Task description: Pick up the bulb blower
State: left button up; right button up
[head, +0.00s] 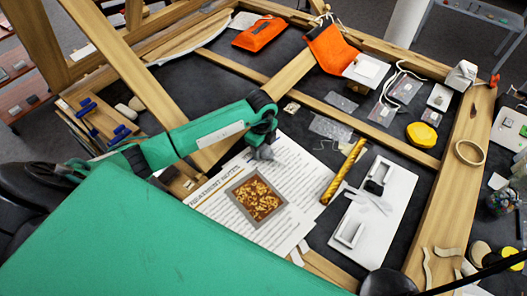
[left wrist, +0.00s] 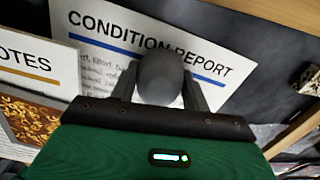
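The bulb blower (left wrist: 160,78) is a dark grey rounded bulb. In the left wrist view it sits between the two fingers of my left gripper (left wrist: 160,88), with a finger close against each side. In the head view my left gripper (head: 262,140) points down over the upper edge of the printed sheets, and the grey blower (head: 263,153) shows only in part beneath it. I cannot tell whether the blower touches the paper. My right gripper does not show.
To the right are a yellow twisted rod (head: 343,172) and a white tray (head: 395,215). An orange pouch (head: 259,33) lies at the back. Wooden beams (head: 245,68) cross the dark table.

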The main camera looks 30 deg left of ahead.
pick_arm(q)
jog(key=shift+c, duration=1.1)
jog(key=shift+r, duration=0.5)
jog(key=shift+r+b, duration=1.9)
jog(key=shift+r, duration=7.6)
